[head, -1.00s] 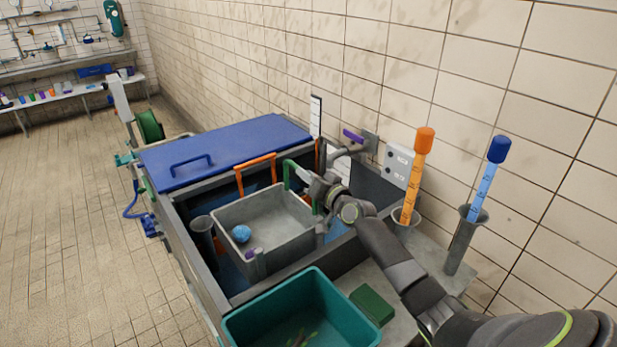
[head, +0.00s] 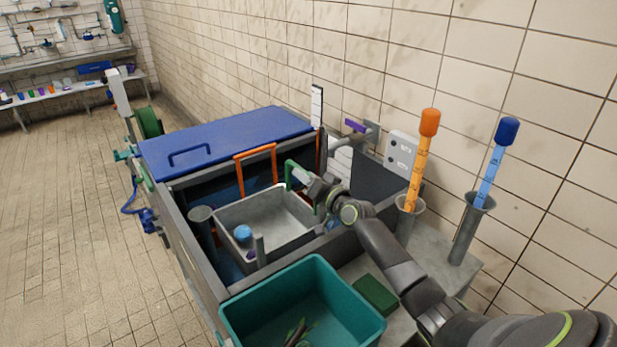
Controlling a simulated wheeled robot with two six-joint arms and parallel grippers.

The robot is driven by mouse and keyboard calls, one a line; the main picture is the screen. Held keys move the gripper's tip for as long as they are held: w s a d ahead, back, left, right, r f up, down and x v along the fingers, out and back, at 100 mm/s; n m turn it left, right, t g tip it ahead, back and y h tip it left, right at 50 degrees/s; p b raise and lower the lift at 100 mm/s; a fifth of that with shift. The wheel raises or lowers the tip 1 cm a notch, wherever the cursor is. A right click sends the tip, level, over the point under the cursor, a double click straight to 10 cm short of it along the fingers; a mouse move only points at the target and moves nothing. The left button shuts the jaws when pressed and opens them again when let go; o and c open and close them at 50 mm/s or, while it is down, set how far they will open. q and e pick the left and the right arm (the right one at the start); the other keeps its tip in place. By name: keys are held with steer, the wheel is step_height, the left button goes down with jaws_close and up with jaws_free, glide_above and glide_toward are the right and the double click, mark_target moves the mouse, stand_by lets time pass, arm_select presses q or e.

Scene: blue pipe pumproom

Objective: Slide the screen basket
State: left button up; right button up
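The screen basket (head: 283,232) is a grey, open-topped box inside the grey tank (head: 182,238). A tall orange handle (head: 257,154) stands at its back left and a green handle (head: 289,176) at its right. A blue ball (head: 242,233) lies in the basket. My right gripper (head: 298,174) reaches in from the right and is at the green handle's top bar. It covers part of the bar and appears shut on it, though the fingertips are small and partly hidden. My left gripper is out of view.
A blue lid (head: 230,141) covers the tank's far part. A teal tub (head: 300,270) with small items stands in front, beside a green block (head: 375,294). Orange (head: 421,160) and blue (head: 493,165) dip sticks stand in grey holders at right. The floor at left is clear.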

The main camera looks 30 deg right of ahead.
steer(key=shift+d, duration=0.15)
steer(key=shift+s, duration=0.1)
steer(key=shift+s, duration=0.35)
steer(key=s+d+p, duration=0.2)
steer(key=s+p, duration=0.1)
steer(key=s, duration=1.3)
steer(key=shift+s+d, duration=0.2)
